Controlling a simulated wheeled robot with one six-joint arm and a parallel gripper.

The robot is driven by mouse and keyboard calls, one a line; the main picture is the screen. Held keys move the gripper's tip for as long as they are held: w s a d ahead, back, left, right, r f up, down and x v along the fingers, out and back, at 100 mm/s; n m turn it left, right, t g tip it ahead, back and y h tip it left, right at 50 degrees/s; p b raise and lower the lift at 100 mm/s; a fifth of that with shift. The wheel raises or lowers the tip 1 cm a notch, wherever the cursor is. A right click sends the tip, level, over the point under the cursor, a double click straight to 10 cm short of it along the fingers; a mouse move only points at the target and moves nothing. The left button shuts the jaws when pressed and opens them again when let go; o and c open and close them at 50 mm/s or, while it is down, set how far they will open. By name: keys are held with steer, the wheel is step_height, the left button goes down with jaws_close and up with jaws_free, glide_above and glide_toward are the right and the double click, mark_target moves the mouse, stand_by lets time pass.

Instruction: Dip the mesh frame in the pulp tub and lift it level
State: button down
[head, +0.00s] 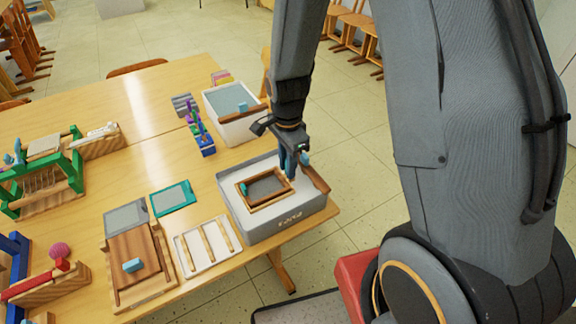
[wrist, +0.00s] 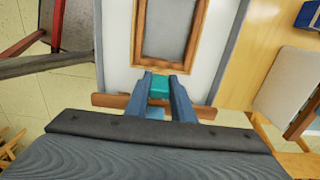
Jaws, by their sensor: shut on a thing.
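The mesh frame (head: 267,204) is a brown wooden rectangle around grey mesh, inside the walls of the grey pulp tub (head: 236,220). It looks about level; I cannot tell whether it touches the pulp. A teal grip shows on its left side. My gripper (head: 287,173) reaches down at the frame's right end. In the wrist view my gripper (wrist: 160,80) is shut on the frame's teal grip (wrist: 160,88), with the wooden frame (wrist: 143,57) beyond the fingertips. The pale tub interior (wrist: 118,50) shows around it. The fingers hide part of the frame's right end.
A wooden bar (head: 315,179) with a blue knob lies along the tub's right rim. A white tub (head: 235,130) stands behind. A white slatted rack (head: 208,246), a wooden press board (head: 135,262) and flat screens (head: 173,198) lie left. The table's edge is close on the right.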

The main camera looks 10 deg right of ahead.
steer(key=shift+r+p, duration=1.6)
steer(key=shift+r, duration=0.45)
steer(key=shift+r, duration=0.1)
steer(key=shift+r+p, duration=2)
steer(key=shift+r, duration=0.4)
steer(key=shift+d, duration=0.1)
